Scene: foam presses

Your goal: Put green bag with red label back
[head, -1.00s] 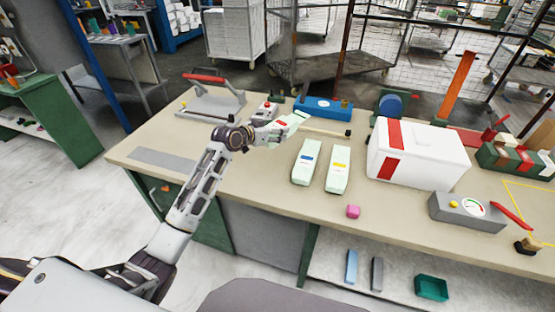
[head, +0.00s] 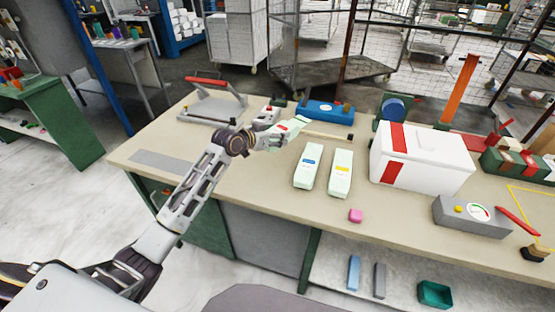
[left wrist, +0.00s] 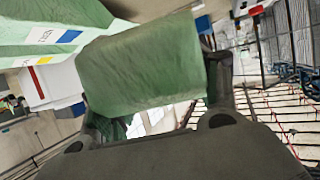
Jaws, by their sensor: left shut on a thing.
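The pale green bag with a red label (head: 296,124) is held in my left gripper (head: 272,137), above the back part of the table left of the other bags. In the left wrist view the held bag (left wrist: 145,65) fills the middle, between the fingers of my left gripper (left wrist: 160,110). Its red label does not show there. A green bag with a blue label (head: 308,167) and one with a yellow label (head: 341,173) lie side by side on the table, apart from the held bag. My right gripper is not in view.
A red-handled press (head: 212,103) stands at the table's back left, and a blue block (head: 327,112) behind the bags. A white box with red bands (head: 432,160) stands to their right. The table's front left is mostly clear.

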